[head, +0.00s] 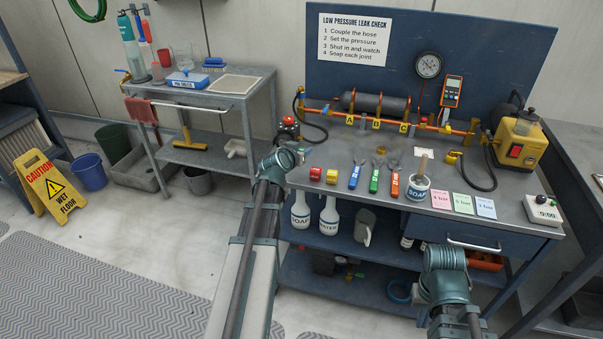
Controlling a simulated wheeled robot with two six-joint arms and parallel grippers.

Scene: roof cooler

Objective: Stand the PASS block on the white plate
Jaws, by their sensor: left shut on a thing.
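My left gripper (298,154) is above the left edge of the blue-grey bench. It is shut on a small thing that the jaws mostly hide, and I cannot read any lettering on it. A red block (316,173) and a yellow block (331,175) stand side by side on the bench just right of and below it. No PASS lettering can be read on them. A small pale flat piece (423,152), which looks like the white plate, lies toward the back of the bench. My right gripper (444,258) is low before the bench's front edge, and its jaws are hidden.
Coloured cards (463,203) and a timer (543,210) are at right. A pipe rig (390,124) spans the back. Soap and water bottles (329,215) stand on the shelf below.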

